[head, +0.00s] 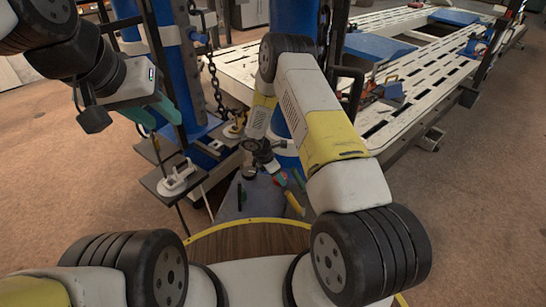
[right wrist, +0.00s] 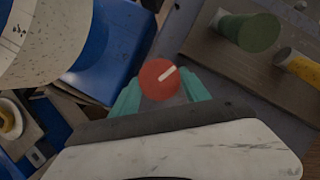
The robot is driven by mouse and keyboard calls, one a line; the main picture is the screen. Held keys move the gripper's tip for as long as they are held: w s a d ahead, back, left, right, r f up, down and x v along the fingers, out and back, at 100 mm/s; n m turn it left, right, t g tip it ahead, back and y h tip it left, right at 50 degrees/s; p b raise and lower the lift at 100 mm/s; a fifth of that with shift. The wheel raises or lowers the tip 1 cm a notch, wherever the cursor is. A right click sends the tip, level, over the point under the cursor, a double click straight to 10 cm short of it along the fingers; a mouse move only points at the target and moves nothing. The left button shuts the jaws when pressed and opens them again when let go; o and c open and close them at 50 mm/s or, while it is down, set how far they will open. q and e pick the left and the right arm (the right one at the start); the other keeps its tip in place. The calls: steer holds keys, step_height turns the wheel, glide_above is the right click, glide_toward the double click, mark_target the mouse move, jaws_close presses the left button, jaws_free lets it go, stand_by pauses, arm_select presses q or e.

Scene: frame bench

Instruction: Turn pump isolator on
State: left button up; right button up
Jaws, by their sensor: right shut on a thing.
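A round red knob (right wrist: 156,80) with a white pointer line sits between the teal fingers of my right gripper (right wrist: 161,86) in the right wrist view. The fingers are shut on it from both sides. The line slants to the upper right. I take this knob for the pump isolator; no label is readable. In the head view the right gripper (head: 277,175) is small and partly hidden by its own arm, low at the bench. My left gripper (head: 163,115), with teal fingers, hangs at the upper left, apart from the knob; its opening is not clear.
A green knob (right wrist: 250,31) and a yellow one (right wrist: 302,66) stand on a brown panel (right wrist: 219,59) right of the red knob. A blue post (head: 295,30) rises behind my right arm. A hanging chain (head: 212,75) and a white-handled plate (head: 179,180) are at left.

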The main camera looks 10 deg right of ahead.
steer(key=m, duration=0.2)
steer(key=m+g, duration=0.1)
steer(key=m, duration=0.1)
steer(key=m+g, duration=0.1)
steer(key=m, duration=0.1)
steer(key=shift+w+m, duration=0.3)
steer(key=m+g, duration=0.1)
steer(key=m, duration=0.2)
steer(key=m+g+y, duration=0.1)
steer(key=m, duration=0.2)
steer(key=shift+w+d+g, duration=0.1)
steer(key=shift+w+g, duration=0.05)
steer(key=shift+g, duration=0.15)
steer(key=shift+m, duration=0.4)
steer(key=o, duration=1.4)
steer(key=v, duration=0.8)
steer(key=shift+d+f, duration=0.1)
